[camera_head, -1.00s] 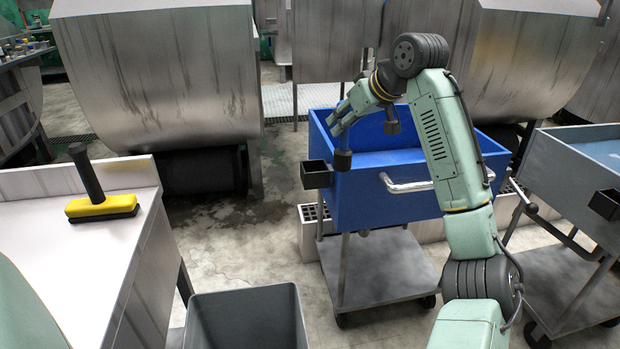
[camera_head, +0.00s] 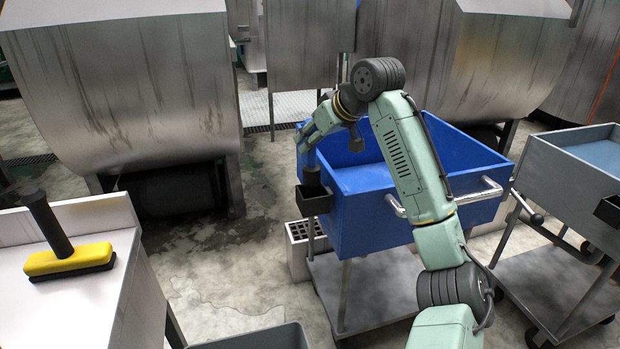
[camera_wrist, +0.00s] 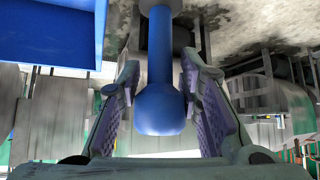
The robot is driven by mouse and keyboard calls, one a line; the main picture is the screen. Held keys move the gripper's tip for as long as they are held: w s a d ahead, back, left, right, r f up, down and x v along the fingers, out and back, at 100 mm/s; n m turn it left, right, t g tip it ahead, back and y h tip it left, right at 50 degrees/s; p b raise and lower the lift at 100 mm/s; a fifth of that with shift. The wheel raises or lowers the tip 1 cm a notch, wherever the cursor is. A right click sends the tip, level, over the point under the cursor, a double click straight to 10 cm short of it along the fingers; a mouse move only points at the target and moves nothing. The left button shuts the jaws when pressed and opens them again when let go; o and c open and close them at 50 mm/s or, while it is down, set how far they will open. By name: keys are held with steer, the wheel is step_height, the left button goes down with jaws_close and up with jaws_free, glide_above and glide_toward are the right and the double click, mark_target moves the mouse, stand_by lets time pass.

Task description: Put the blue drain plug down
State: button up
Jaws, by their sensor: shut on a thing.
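The blue drain plug (camera_wrist: 160,55) stands out in the wrist view as a blue rod with a rounded knob and a grey end. My gripper (camera_wrist: 160,72) is shut on its knob, a finger on each side. In the head view my gripper (camera_head: 309,143) is at the left corner of the blue cart. The plug's dark stopper end (camera_head: 312,177) points down at the small black box (camera_head: 316,204) on that cart's side. The stopper overlaps the box's opening in the picture; I cannot tell whether it is inside or just above.
The blue cart (camera_head: 370,225) is open-topped with a metal handle. A grey cart (camera_head: 565,185) stands to its right. A white table at left bears a yellow brush (camera_head: 68,261). A grey bin (camera_head: 255,340) is at the bottom. Large metal drums stand behind.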

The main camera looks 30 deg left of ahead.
mark_target(315, 162)
steer(key=shift+f, duration=3.25)
steer(key=o, duration=1.2)
steer(key=shift+f, duration=0.15)
steer(key=v, duration=1.2)
steer(key=shift+b, duration=0.35)
